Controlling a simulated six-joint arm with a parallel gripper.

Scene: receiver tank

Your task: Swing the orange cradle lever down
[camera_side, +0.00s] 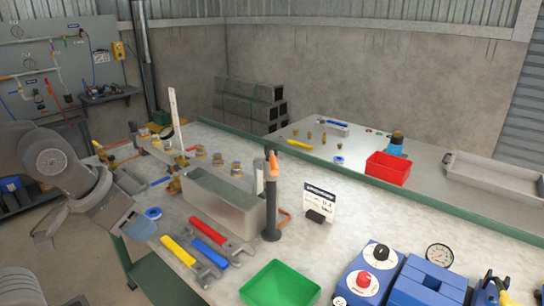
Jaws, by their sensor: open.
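An upright orange piece (273,162) tops a dark post (271,210) in the middle of the bench; it may be the cradle lever, but I cannot tell for sure. A thin copper-orange bent piece (285,217) lies low behind the post. A grey metal box-like tank (222,203) stands just left of the post. My gripper (138,229) is at the bench's left edge, open and empty, well left of the post and touching none of these. Its fingertips are hard to make out.
Yellow, blue and red-handled wrenches (208,245) lie in front of the tank. A green tray (280,285) is at the front, and a small sign (319,202) stands right of the post. Brass fittings (218,160) stand behind the tank.

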